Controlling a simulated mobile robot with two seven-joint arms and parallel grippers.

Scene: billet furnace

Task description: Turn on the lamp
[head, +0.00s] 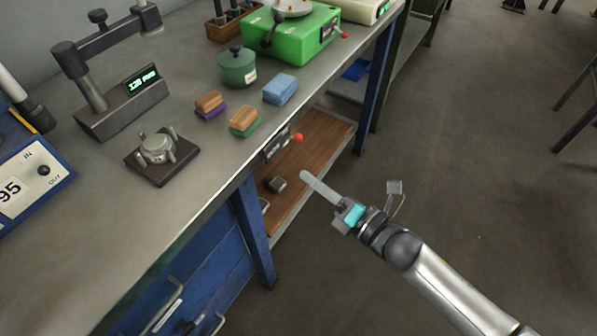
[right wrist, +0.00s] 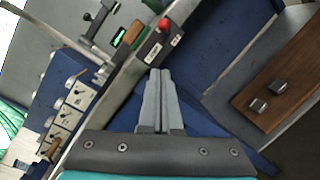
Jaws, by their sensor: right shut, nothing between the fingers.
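No lamp can be made out for sure in either view. A small dark switch box (head: 277,146) with a red knob (head: 298,137) is fixed under the front edge of the metal workbench. The box also shows in the right wrist view (right wrist: 152,47), with its red knob (right wrist: 164,25) and small labels too small to read. My right gripper (head: 306,177) is shut and empty, to the right of the bench edge and below the red knob in the picture. In the right wrist view its closed fingertips (right wrist: 160,73) point towards the box, apparently without touching it. My left gripper is not in view.
The workbench (head: 75,240) holds a stirrer-like device (head: 122,105), a green machine (head: 290,38) with another red-tipped lever, a green pot (head: 237,66) and several small blocks. A wooden shelf (head: 318,150) lies below. The floor at right is mostly free.

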